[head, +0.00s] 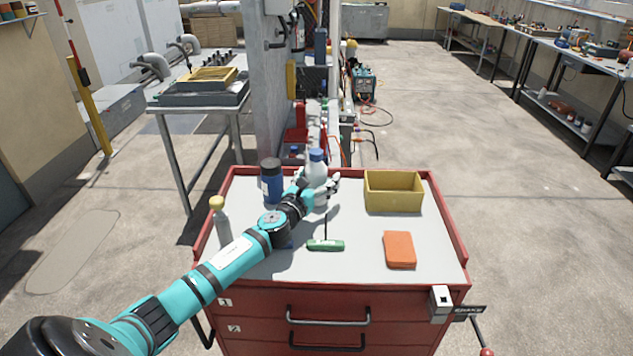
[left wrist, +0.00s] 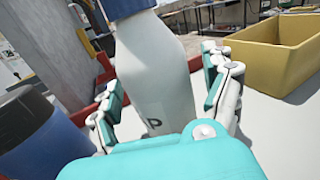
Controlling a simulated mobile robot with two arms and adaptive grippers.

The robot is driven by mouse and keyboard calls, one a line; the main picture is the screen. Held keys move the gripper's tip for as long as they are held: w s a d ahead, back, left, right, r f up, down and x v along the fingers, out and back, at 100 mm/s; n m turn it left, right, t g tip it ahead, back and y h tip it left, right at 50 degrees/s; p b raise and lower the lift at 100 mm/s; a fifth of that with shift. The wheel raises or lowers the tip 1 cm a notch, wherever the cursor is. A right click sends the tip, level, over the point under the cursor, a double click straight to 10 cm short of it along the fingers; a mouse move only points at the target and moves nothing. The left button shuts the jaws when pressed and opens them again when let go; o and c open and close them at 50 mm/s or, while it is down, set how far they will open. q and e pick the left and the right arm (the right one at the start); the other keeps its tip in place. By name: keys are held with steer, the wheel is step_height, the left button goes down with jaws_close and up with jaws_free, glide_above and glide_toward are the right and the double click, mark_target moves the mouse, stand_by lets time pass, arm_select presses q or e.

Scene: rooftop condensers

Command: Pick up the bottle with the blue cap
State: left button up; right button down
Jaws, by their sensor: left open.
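The white bottle with the blue cap (head: 317,166) stands upright on the red cart's grey top, towards its far edge. My left gripper (head: 325,187) is at the bottle, its arm reaching in from the left. In the left wrist view the bottle (left wrist: 152,70) stands between the two open fingers of the gripper (left wrist: 165,95). I cannot tell whether either finger touches it. The lower part of the bottle is hidden by the gripper. My right gripper is not in view.
A dark blue container with a black lid (head: 271,181) stands close left of the bottle. A yellow bin (head: 393,191) is to the right. A yellow-capped bottle (head: 220,222), a green-handled tool (head: 325,245) and an orange block (head: 399,250) are nearer. The cart has a raised red rim (head: 450,215).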

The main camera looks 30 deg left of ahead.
arm_select(q)
steer(key=shift+s, duration=0.1)
steer(key=c, duration=1.3)
steer(key=shift+c, duration=1.3)
steer(key=shift+r, duration=0.15)
